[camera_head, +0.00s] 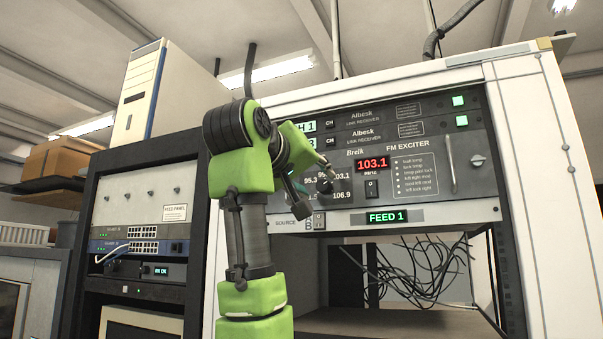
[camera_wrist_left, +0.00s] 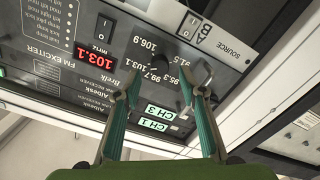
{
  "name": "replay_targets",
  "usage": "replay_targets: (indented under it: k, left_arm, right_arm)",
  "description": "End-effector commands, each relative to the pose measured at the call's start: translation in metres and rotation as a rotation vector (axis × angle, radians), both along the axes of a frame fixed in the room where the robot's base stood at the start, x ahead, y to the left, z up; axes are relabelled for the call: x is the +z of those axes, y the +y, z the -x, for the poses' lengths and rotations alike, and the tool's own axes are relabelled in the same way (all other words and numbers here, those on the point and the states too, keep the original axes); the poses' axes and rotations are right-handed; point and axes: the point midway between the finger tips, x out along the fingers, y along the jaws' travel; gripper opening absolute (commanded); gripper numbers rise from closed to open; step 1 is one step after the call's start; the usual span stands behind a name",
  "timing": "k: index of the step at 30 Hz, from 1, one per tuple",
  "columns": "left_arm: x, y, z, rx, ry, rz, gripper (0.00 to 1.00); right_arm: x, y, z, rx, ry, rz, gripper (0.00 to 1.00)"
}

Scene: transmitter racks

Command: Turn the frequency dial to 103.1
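The FM exciter panel (camera_head: 430,185) is in the rack in front of me, and its red display (camera_head: 372,164) reads 103.1. The same display shows upside down in the wrist view (camera_wrist_left: 96,57). Printed frequencies surround that area. My left gripper (camera_wrist_left: 164,88) has its two teal fingers apart, with nothing clearly held between them. In the head view it (camera_head: 309,187) is close to the panel. My right gripper is not in view.
A power switch (camera_head: 371,189) sits below the display. A source switch (camera_head: 319,220) and a green "FEED 1" display (camera_head: 387,217) are on the strip below. Loose black cables (camera_head: 415,268) hang in the open bay. A dark rack (camera_head: 150,210) stands at left.

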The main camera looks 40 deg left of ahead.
Motion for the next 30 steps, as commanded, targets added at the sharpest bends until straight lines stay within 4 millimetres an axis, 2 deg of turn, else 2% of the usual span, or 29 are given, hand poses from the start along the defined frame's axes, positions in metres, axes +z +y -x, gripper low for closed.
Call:
replay_targets:
  k: [1,6,12,17,30]
  left_arm:
    - [0.002,-0.003,0.013,0.000,-0.006,-0.001,0.38]
    - [0.001,-0.012,0.047,-0.001,-0.005,-0.001,0.38]
    - [0.000,-0.018,0.070,-0.001,0.000,0.000,0.38]
    - [-0.001,-0.019,0.075,-0.002,0.001,0.000,0.38]
    - [-0.001,-0.019,0.075,-0.001,0.002,0.000,0.38]
  right_arm:
    - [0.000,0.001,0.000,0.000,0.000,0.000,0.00]
    - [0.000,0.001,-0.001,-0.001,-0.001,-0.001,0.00]
    - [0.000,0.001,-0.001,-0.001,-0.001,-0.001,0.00]
    - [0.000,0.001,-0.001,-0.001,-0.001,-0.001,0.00]
    - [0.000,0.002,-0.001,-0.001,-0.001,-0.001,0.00]
